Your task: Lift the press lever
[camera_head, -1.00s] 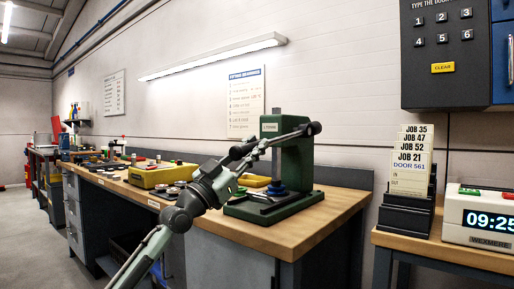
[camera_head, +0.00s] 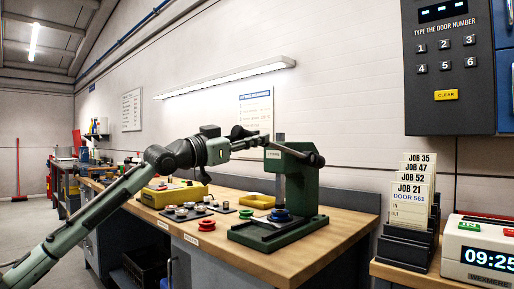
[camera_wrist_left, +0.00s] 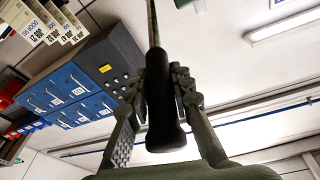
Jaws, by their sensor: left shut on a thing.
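The green press (camera_head: 298,195) stands on the near end of the wooden bench. Its lever (camera_head: 292,151) runs across the press head and slopes down to the right, with a dark knob (camera_head: 317,160) at the right end. My left gripper (camera_head: 243,133) is at the lever's left end, above the bench. In the left wrist view it is shut on the lever's black handle (camera_wrist_left: 165,125), with the thin rod running up out of the handle. A blue round part (camera_head: 280,215) sits on the press base under the ram. My right gripper is not in view.
A card rack (camera_head: 405,240) and a clock (camera_head: 480,250) stand on the right-hand table.

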